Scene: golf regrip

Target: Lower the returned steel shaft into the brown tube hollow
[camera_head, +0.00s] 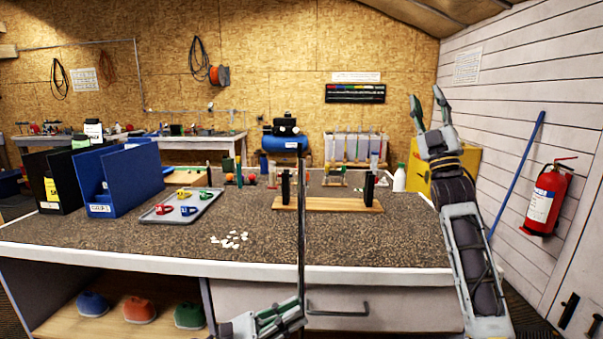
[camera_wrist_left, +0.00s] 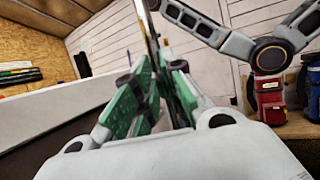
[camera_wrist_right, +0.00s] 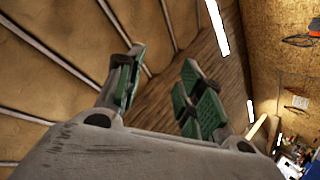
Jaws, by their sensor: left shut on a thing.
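The thin steel shaft (camera_head: 301,225) stands nearly upright in the head view, in front of the bench edge. My left gripper (camera_head: 294,309) is shut on its lower part. The shaft also shows between the green pads in the left wrist view (camera_wrist_left: 150,32). My right gripper (camera_head: 427,98) is raised at the right, well away from the shaft, with its fingers spread and empty. The right wrist view shows its green pads apart, with nothing between them (camera_wrist_right: 157,90). I cannot tell which of the small tubes at the bench's back is the brown tube.
A wooden stand (camera_head: 338,205) with two black uprights lies behind the shaft. A grey tray (camera_head: 180,214) with coloured pieces, white scraps (camera_head: 230,240) and a blue bin (camera_head: 130,182) occupy the left. A white bottle (camera_head: 399,178) stands at right. The bench's front right is clear.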

